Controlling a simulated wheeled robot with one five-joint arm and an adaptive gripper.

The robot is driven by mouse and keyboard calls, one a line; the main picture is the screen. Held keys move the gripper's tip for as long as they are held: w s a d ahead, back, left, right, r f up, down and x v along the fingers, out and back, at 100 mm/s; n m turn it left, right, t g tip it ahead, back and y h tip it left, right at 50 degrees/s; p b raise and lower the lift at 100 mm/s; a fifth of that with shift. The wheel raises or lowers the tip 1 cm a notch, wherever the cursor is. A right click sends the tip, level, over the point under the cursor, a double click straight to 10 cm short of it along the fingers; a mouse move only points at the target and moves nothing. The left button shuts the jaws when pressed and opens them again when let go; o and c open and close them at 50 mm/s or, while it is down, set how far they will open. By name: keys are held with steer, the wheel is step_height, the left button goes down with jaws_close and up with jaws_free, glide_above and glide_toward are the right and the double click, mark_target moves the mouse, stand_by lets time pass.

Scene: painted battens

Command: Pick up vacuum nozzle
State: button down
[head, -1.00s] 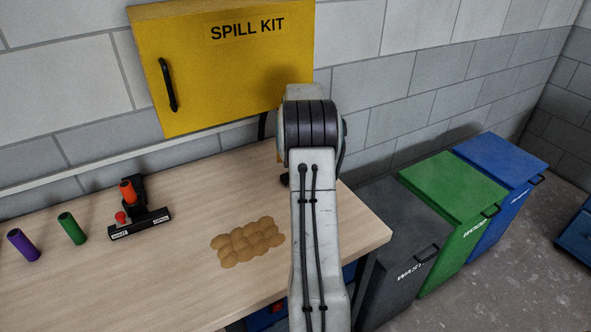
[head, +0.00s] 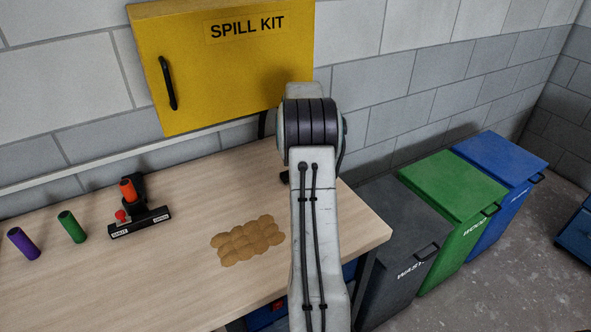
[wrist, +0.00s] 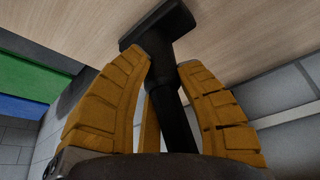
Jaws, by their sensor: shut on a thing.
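The black vacuum nozzle (wrist: 168,70) shows in the wrist view, with a wide flat head at the top and a tube running down between my fingers. My gripper (wrist: 165,65) has yellow ribbed fingers and is shut on the nozzle's tube. The nozzle's head is close to the wooden bench top (wrist: 70,25); I cannot tell whether it touches. In the head view my arm hides the gripper and nearly all of the nozzle.
A tan lumpy patch (head: 247,241) lies on the bench. A black holder with an orange-red part (head: 138,212), a green cylinder (head: 72,227) and a purple cylinder (head: 24,244) stand left. Grey (head: 400,220), green (head: 453,190) and blue (head: 502,160) bins stand right. A yellow spill kit cabinet (head: 230,70) hangs behind.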

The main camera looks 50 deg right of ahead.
steer(key=shift+r, duration=0.1)
steer(key=shift+r, duration=0.85)
steer(key=shift+r+b, duration=0.55)
steer(key=shift+b, duration=0.3)
steer(key=shift+s+a+r+b, duration=0.1)
steer(key=shift+s+a+b, duration=0.1)
steer(key=shift+b, duration=0.2)
steer(key=s+a+b, duration=0.8)
steer(key=s+a, duration=0.4)
steer(key=shift+s+a+r+b, duration=0.15)
steer(key=shift+s+b, duration=0.05)
steer(key=shift+b, duration=0.15)
steer(key=c, duration=1.5)
jaws_free()
jaws_close()
